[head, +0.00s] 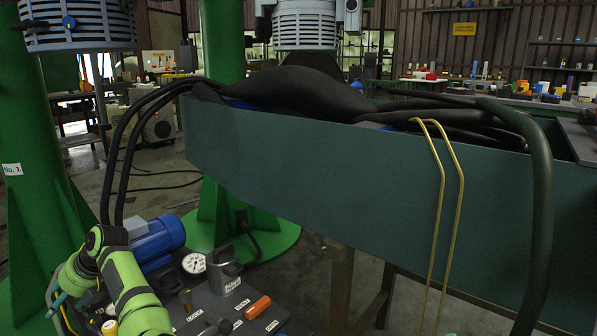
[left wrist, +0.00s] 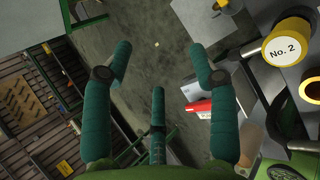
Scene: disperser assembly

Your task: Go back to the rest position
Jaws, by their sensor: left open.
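My left gripper (left wrist: 160,62) shows in the left wrist view with its teal fingers spread wide. It is open, and nothing is between the fingers; a grey floor lies beyond them. In the head view my green left arm is at the lower left, beside a blue motor (head: 158,243) on a grey work surface (head: 215,303); its fingers are hard to make out there. My right gripper is not in view.
A large dark teal trough (head: 330,185) with black hoses spans the head view. A yellow "No. 2" cylinder (left wrist: 287,43) is right of the fingers.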

